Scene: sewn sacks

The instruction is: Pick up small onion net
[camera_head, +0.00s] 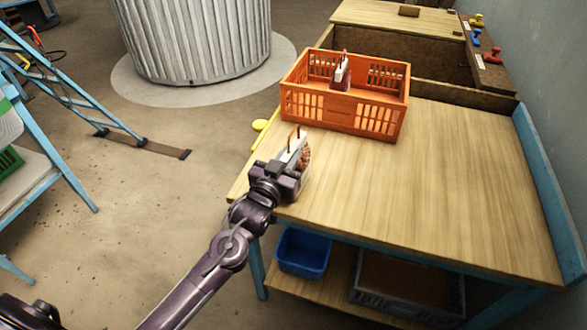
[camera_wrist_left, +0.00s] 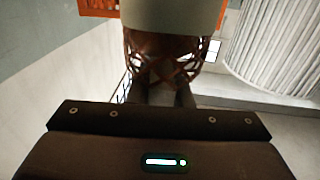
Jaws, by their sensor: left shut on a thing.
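The small onion net (camera_head: 306,158) is a brown-orange mesh bag with a pale top band, near the left edge of the wooden table. My left gripper (camera_head: 291,172) is shut on it and partly hides it. In the left wrist view the net's mesh (camera_wrist_left: 190,50) shows past my left gripper's fingers (camera_wrist_left: 165,92), with the pale band above it. I cannot tell whether the net touches the tabletop. My right gripper is not in view.
An orange crate (camera_head: 330,110) stands just behind on the wooden table (camera_head: 440,180), with a similar dark red, white-topped sack (camera_head: 341,78) inside. A yellow object (camera_head: 260,125) is at the table's left edge. A blue bin (camera_head: 303,252) sits below. The table's right side is clear.

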